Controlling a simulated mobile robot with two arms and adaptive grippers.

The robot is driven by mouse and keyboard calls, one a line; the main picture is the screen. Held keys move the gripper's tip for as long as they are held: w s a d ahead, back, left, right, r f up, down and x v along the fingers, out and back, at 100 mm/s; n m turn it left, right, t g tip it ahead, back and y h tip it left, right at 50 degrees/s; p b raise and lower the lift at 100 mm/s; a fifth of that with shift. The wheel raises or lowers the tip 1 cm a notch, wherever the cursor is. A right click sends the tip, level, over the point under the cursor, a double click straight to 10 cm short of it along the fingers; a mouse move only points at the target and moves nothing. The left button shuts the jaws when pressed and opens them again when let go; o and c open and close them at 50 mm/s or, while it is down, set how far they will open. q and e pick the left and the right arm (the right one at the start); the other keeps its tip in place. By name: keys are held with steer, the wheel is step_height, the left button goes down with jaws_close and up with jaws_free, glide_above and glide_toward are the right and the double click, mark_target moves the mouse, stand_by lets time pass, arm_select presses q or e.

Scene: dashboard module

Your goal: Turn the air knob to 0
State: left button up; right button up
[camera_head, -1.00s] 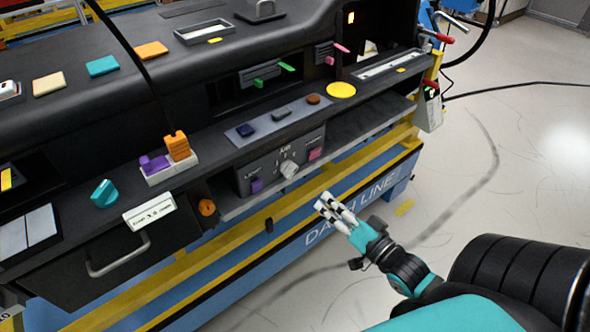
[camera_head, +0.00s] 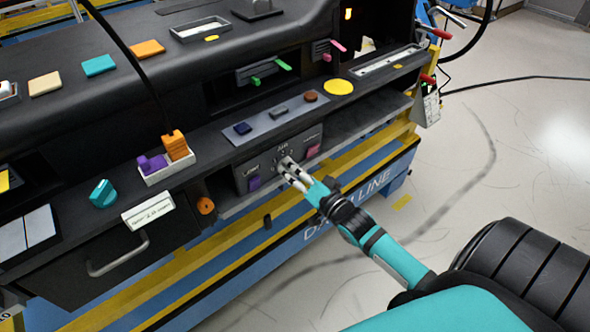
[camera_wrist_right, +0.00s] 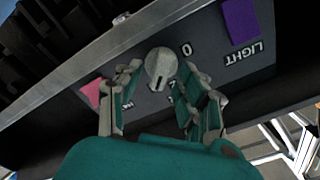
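The air knob, a pale round dial (camera_wrist_right: 161,64), sits on the dark control panel (camera_wrist_right: 215,60) of the dashboard. In the head view the panel (camera_head: 268,172) faces front and my right gripper (camera_head: 286,165) covers most of the knob. In the wrist view my right gripper (camera_wrist_right: 160,80) has its fingers spread on both sides of the knob, close to it. A gap seems to show between fingers and knob; contact is unclear. A "0" mark (camera_wrist_right: 186,50) is printed beside the knob. My left gripper is not in view.
A purple switch (camera_head: 254,183) lies left of the knob and a pink one (camera_head: 313,151) right of it. A shelf ledge (camera_head: 350,133) is to the right. An orange knob (camera_head: 206,205) and drawer handle (camera_head: 118,254) are at the left.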

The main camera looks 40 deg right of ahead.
jaws_close()
stand_by(0.3)
steer(key=n+p, duration=0.1)
steer(key=n, duration=0.4)
steer(key=n+p, duration=0.2)
steer(key=n, duration=0.3)
steer(key=n+p, duration=0.2)
steer(key=n, duration=0.4)
steer(key=shift+a, duration=0.4)
steer(key=shift+a+f+n+b, duration=0.15)
steer(key=shift+n+b, duration=0.35)
steer(key=shift+n, duration=2.15)
steer(key=shift+f+n+b, duration=0.1)
steer(key=shift+n+b, duration=0.4)
steer(key=shift+n, duration=2.45)
